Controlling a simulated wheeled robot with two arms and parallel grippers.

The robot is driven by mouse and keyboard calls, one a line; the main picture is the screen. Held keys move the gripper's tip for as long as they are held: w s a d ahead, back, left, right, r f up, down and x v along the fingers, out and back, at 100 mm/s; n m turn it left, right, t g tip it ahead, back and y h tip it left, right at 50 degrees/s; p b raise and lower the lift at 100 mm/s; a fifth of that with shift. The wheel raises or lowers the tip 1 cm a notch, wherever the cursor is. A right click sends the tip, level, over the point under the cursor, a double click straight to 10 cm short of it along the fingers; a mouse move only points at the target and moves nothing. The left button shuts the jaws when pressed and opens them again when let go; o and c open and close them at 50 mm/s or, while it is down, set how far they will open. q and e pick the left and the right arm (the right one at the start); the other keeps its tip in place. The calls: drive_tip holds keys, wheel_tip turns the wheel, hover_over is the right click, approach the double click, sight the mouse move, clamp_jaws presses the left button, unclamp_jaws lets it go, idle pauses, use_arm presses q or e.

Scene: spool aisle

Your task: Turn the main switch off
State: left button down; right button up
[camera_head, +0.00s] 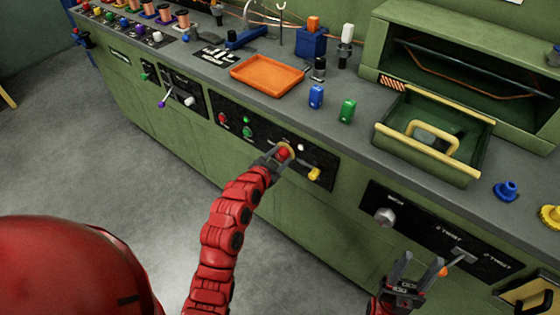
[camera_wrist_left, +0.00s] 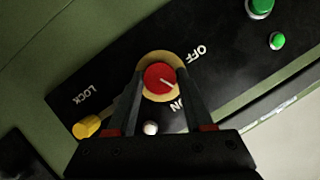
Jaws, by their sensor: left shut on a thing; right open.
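My left gripper (camera_head: 281,155) is shut on the red knob, one finger on each side in the left wrist view (camera_wrist_left: 160,85). A yellow lever (camera_wrist_left: 87,127) sits by the word LOCK. A small white lamp (camera_wrist_left: 151,128) is near ON. My right gripper (camera_head: 402,268) is open and empty, in front of the lower right panel.
Green and red buttons (camera_head: 246,132) sit left of the switch on the same panel. An orange tray (camera_head: 267,76) and blue and green blocks (camera_head: 347,110) stand on the bench top. A panel with a grey knob (camera_head: 385,217) is at the right. The floor (camera_head: 90,160) is clear.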

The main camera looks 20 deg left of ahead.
use_arm(q)
drive_tip(key=n+b, duration=0.1)
drive_tip(key=n+h+b, duration=0.1)
drive_tip(key=shift+a+f+n+g+h, duration=0.2)
drive_tip(key=shift+n+g+h, duration=0.1)
drive_tip(key=shift+g, duration=0.1)
drive_tip(key=shift+w+a+r+n+h+b, duration=0.15)
drive_tip(key=shift+n+h+b, duration=0.4)
drive_tip(key=shift+n, duration=0.35)
drive_tip(key=shift+n+g+h+b, duration=0.4)
drive_tip(key=shift+n+h+b, duration=0.1)
drive_tip(key=shift+n+h, duration=0.25)
drive_tip(key=shift+n+h+b, duration=0.35)
drive_tip(key=shift+n+h, duration=0.35)
drive_tip(key=shift+n, duration=0.55)
drive_tip(key=shift+c, duration=1.4)
unclamp_jaws()
